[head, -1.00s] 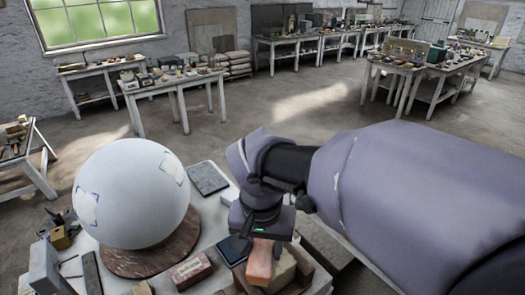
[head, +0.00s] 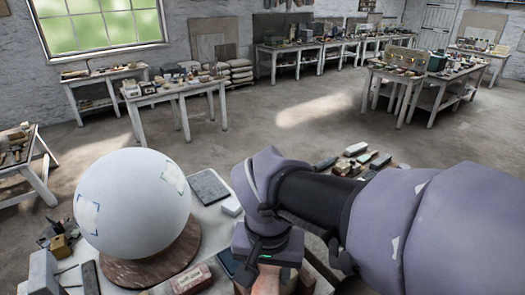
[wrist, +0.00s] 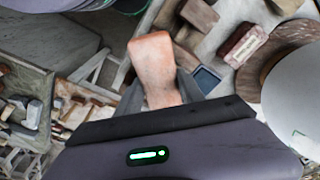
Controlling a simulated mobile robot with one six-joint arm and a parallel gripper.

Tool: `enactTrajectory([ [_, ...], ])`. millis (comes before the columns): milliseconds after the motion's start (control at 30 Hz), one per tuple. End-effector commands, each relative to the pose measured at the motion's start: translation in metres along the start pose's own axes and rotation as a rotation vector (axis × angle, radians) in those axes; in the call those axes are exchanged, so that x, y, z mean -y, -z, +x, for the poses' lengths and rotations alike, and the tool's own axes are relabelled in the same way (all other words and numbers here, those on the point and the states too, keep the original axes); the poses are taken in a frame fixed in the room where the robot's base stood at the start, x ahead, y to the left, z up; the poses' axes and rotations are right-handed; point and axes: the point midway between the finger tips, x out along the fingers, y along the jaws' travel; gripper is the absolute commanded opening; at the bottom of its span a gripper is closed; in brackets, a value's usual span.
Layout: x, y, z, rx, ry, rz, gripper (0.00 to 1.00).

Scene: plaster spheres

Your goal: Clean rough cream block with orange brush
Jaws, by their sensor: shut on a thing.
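My gripper (wrist: 158,88) is shut on a salmon-orange thing (wrist: 153,62), which I take for the orange brush. Its broad end points away from the gripper, and its top also shows at the lower edge of the head view (head: 266,281). Bristles cannot be made out. In the wrist view a tan, cream-brown block (wrist: 199,14) lies on the table just beyond the brush. I cannot tell whether it is the rough cream block. The brush appears above the table's edge; contact with anything cannot be seen.
A large white sphere (head: 132,205) stands on a round brown base (head: 150,262) at left. A reddish box (head: 191,279), a grey slab (head: 209,187) and a pale block (head: 231,206) lie nearby. Another surface with several blocks (head: 355,160) shows behind my arm. Open floor lies beyond.

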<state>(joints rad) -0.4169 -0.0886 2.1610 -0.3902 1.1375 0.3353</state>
Motion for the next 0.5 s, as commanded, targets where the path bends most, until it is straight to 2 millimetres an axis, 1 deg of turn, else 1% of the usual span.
enactTrajectory([
  [200,0.0001,0.0001,0.0005,-0.001,0.0,0.0,0.13],
  [500,0.0001,-0.0006,0.0067,-0.001,0.0,0.0,0.13],
])
